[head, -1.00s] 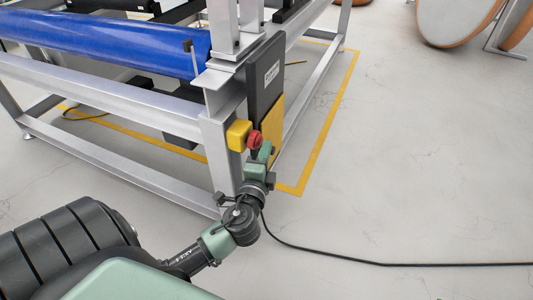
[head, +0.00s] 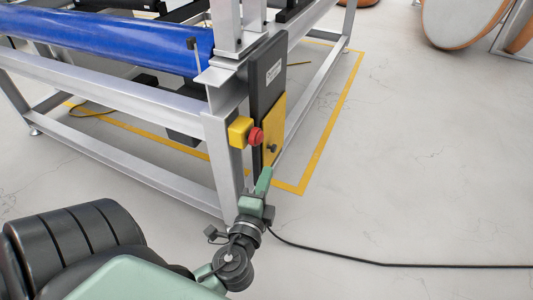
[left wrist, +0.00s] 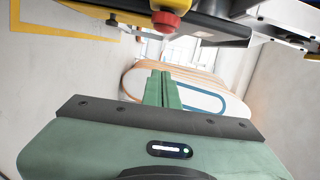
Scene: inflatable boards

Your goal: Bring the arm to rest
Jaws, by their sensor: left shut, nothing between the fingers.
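My left gripper (head: 265,180) is shut and empty, in front of the machine's corner post and below the red button (head: 256,136) on its yellow box (head: 240,131). A gap shows between gripper and button. In the left wrist view the shut green fingers (left wrist: 162,90) point toward leaning boards, and the red button (left wrist: 165,20) hangs at the top, apart from the fingers. My left arm reaches in from the bottom of the head view. My right gripper is not in view.
The metal frame (head: 110,147) carries a blue roll (head: 110,42). A dark panel with a yellow plate (head: 273,128) stands beside the button box. A black cable (head: 380,264) runs across the floor. Round boards (head: 462,20) stand at the back right.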

